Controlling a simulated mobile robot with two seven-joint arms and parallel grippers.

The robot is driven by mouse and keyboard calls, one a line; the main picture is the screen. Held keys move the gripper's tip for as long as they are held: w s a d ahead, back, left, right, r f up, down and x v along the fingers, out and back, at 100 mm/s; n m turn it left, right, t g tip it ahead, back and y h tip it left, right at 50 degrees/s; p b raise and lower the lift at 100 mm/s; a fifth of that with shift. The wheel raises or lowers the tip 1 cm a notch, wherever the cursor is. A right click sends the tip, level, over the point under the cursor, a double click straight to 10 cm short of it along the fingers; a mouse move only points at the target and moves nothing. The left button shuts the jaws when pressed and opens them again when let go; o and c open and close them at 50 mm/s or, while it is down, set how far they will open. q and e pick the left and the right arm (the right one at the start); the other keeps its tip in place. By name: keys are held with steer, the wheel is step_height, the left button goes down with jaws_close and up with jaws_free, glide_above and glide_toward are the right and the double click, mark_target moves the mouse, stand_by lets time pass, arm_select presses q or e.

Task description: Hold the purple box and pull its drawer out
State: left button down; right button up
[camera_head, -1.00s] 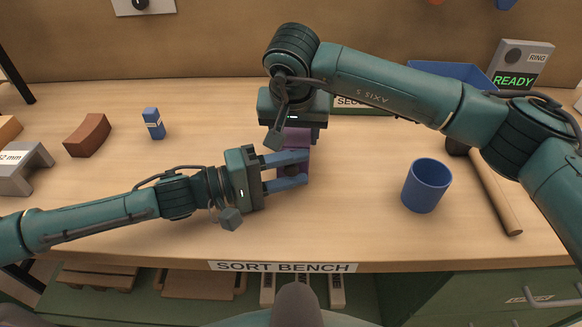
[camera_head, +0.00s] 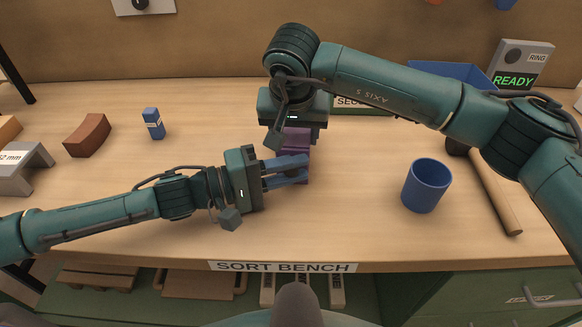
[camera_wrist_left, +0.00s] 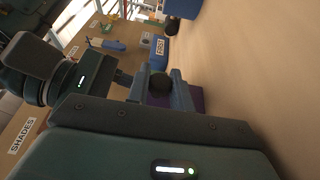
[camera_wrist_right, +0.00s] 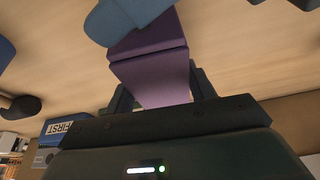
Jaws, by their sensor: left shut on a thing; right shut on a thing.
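The purple box (camera_head: 295,139) stands near the middle of the bench, partly covered by my grippers. My right gripper (camera_head: 293,127) comes down on it from above and is shut on its body; its fingers are mostly hidden in the head view. The box shows between them in the right wrist view (camera_wrist_right: 155,78). My left gripper (camera_head: 303,168) reaches in from the left at the near side of the box. Its blue fingers are shut on a dark round knob (camera_wrist_left: 160,83), seen in the left wrist view. I cannot tell how far the drawer is out.
A blue cup (camera_head: 427,186) and a hammer handle (camera_head: 495,190) are on the right. A blue bin (camera_head: 450,72) and READY device (camera_head: 519,66) stand behind. A small blue block (camera_head: 153,124), brown curved brick (camera_head: 88,136) and grey bridge (camera_head: 25,168) are left. The front bench is clear.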

arm_select(q)
steer(key=s, duration=0.7)
steer(key=shift+s+a, duration=0.15)
steer(key=shift+a, duration=0.15)
steer(key=c, duration=1.3)
jaws_free()
steer(key=v, duration=1.2)
steer(key=shift+o, duration=0.3)
